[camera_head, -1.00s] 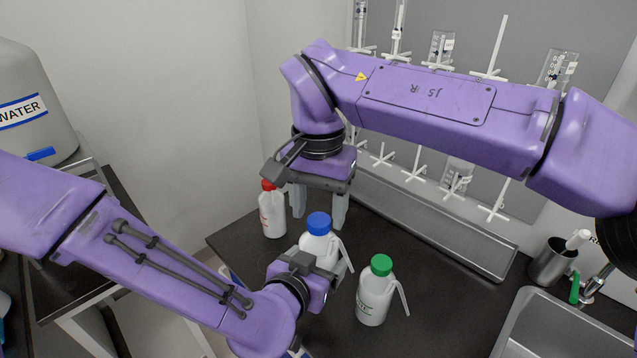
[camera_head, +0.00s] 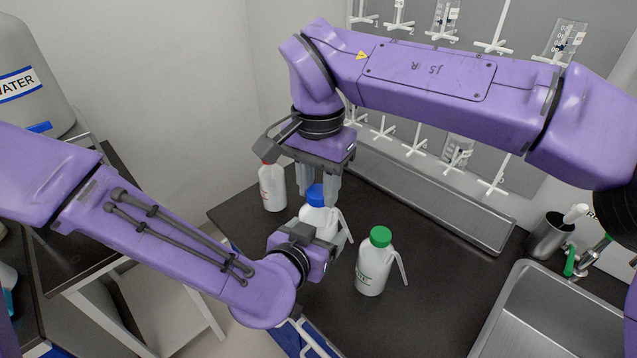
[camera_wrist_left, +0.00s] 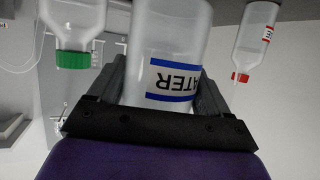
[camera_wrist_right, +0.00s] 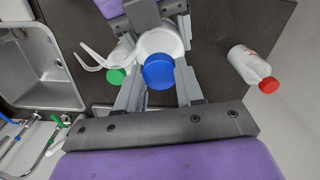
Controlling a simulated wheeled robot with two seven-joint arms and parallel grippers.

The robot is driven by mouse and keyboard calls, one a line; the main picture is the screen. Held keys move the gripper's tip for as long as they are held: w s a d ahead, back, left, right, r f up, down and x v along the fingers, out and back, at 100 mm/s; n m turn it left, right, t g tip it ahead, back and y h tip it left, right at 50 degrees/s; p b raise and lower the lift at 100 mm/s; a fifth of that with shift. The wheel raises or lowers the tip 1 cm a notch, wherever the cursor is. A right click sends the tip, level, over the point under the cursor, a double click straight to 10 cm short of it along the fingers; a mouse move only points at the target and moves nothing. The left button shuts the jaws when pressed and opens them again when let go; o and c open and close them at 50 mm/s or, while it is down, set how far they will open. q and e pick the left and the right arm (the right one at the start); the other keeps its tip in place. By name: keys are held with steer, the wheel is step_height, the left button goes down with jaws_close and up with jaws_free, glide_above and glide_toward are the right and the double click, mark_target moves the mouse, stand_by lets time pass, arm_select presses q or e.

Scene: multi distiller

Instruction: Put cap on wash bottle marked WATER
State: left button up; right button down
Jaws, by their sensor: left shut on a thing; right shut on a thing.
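The WATER wash bottle (camera_head: 321,219) is white with a bent spout tube and stands upright on the dark bench. Its blue-banded label (camera_wrist_left: 172,80) shows in the left wrist view. My left gripper (camera_head: 326,246) is shut around the bottle's body. The blue cap (camera_head: 315,194) sits at the bottle's mouth, in line with it; how far it is seated cannot be told. My right gripper (camera_head: 318,188) reaches down from above and is shut on the cap. The cap also shows between the fingers in the right wrist view (camera_wrist_right: 158,72).
A green-capped wash bottle (camera_head: 373,270) stands close at right, and a red-capped one (camera_head: 272,188) behind at left. A sink (camera_head: 545,310), a metal cup (camera_head: 549,238) and a drying rack with a trough (camera_head: 430,205) lie to the right. A large WATER tank (camera_head: 35,85) stands at far left.

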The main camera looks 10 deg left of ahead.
steer(key=m, duration=0.5)
steer(key=shift+m, duration=0.3)
steer(key=m, duration=2.1)
steer(key=shift+m, duration=0.3)
steer(key=m, duration=0.9)
steer(key=shift+f, duration=0.1)
steer(key=m, duration=0.5)
steer(key=shift+w+m, duration=0.1)
steer(key=shift+m, duration=0.3)
steer(key=c, duration=0.6)
jaws_free()
steer(key=shift+c, duration=0.2)
